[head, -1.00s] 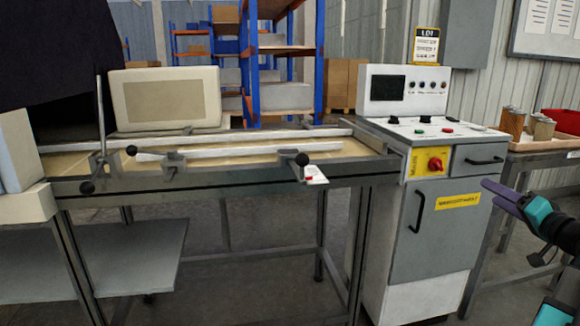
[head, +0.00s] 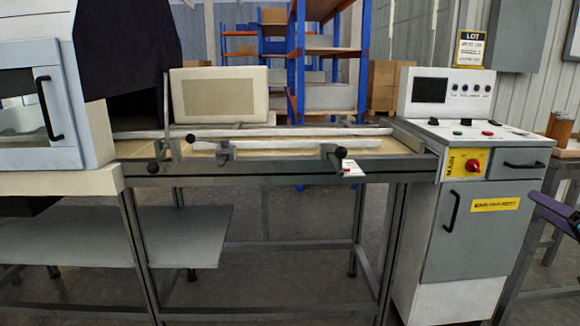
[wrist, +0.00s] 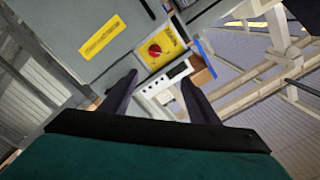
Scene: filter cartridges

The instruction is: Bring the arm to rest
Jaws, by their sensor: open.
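My gripper (head: 556,212) shows only in part at the right edge of the head view, in front of the grey control cabinet's right side. In the wrist view my gripper (wrist: 160,88) has its two dark fingers spread apart. Nothing is between them. Beyond the fingertips, the cabinet's red knob on its yellow plate (wrist: 156,52) shows, tilted. The rest of my arm lies outside the head view.
The control cabinet (head: 440,245) stands at right, beside a long workbench (head: 270,180) with rails. A machine with a windowed door (head: 40,100) is at left. A side table with a wooden cylinder (head: 558,128) is at far right. Floor shows under the bench.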

